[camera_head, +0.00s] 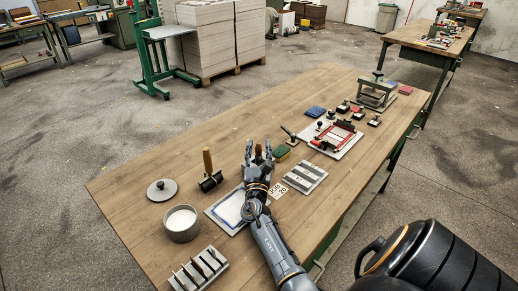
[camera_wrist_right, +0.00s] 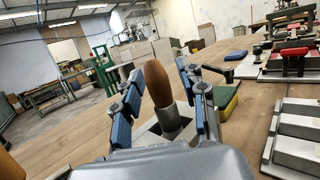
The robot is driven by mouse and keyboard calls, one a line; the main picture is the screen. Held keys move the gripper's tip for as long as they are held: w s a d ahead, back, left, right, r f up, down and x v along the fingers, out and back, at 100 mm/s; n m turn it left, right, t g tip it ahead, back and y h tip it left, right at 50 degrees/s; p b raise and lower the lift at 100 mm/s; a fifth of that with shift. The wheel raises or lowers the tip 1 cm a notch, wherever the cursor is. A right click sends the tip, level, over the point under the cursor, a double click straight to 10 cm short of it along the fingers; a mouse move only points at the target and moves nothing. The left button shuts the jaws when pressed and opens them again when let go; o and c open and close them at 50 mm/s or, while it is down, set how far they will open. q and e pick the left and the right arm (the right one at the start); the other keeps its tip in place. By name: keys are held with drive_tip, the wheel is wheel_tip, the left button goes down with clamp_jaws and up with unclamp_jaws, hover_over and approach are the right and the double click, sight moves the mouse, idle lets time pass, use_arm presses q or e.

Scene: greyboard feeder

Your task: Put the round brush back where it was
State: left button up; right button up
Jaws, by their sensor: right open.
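The round brush shows in the right wrist view as a brown rounded wooden handle (camera_wrist_right: 158,84) above a grey metal collar (camera_wrist_right: 170,118). It stands nearly upright, tilted slightly, between the fingers of my right gripper (camera_wrist_right: 160,80). The fingers are open on either side of it, with gaps visible. Its lower end is hidden behind my gripper's body. In the head view my right gripper (camera_head: 259,150) reaches over the middle of the table, and only the tip of the brown handle shows between its fingers. My left gripper is not in view.
On the wooden table (camera_head: 135,195), a roller (camera_head: 209,180), lid (camera_head: 162,190), pot of white paste (camera_head: 181,222) and slotted rack (camera_head: 199,270) lie left. A blue-edged sheet (camera_head: 222,212) lies under my arm. A sponge (camera_head: 281,153), grey slotted block (camera_head: 304,177) and red-framed board (camera_head: 335,138) lie right.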

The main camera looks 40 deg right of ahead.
drive_tip(key=shift+a+f+p, duration=0.1)
drive_tip(key=shift+f+p, duration=0.15)
drive_tip(key=shift+p, duration=0.05)
drive_tip(key=shift+r+p, duration=0.45)
drive_tip(key=s+a+p, duration=0.2)
drive_tip(key=s+a, duration=0.7)
drive_tip(key=shift+s, duration=0.15)
drive_tip(key=shift+f, duration=0.1)
